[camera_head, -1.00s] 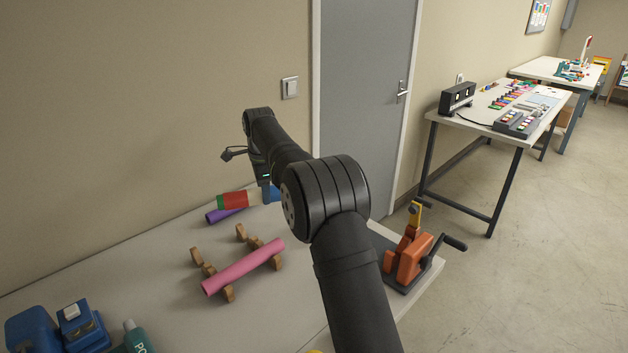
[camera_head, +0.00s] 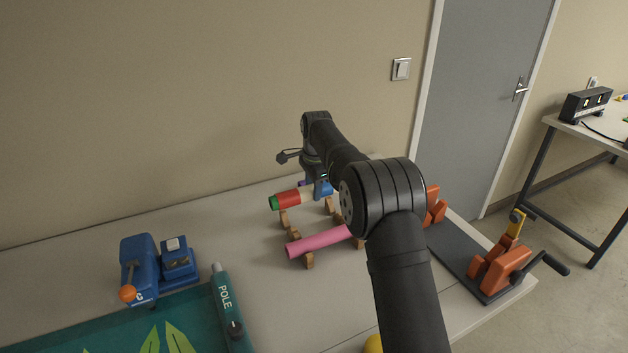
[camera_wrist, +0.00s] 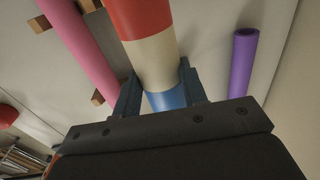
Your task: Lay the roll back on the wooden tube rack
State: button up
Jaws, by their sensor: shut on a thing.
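My gripper (camera_head: 322,188) is shut around the blue and cream end of a striped roll (camera_head: 290,198) with green, red, cream and blue bands. Its fingers show on both sides of it in the wrist view (camera_wrist: 160,90). The wooden tube rack (camera_head: 284,218) stands on the table with a pink roll (camera_head: 318,240) across its front posts. The striped roll lies over the rack's back posts in the head view, roughly alongside the pink roll. I cannot tell whether it touches them. My arm hides the rack's right part.
A purple roll (camera_wrist: 242,62) lies on the table on the wall side. A blue device (camera_head: 150,268), a teal POLE tube (camera_head: 229,310) and a green leaf-print sheet (camera_head: 110,338) are to the left. An orange cranked tool (camera_head: 500,266) stands at the right edge. Table between is clear.

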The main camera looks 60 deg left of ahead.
jog(key=shift+f, duration=4.1)
jog(key=o, duration=1.1)
jog(key=shift+o, duration=0.2)
notch_tip(320, 180, up, 17)
jog(key=d, duration=0.1)
jog(key=shift+d+r, duration=0.2)
jog(key=shift+d, duration=0.2)
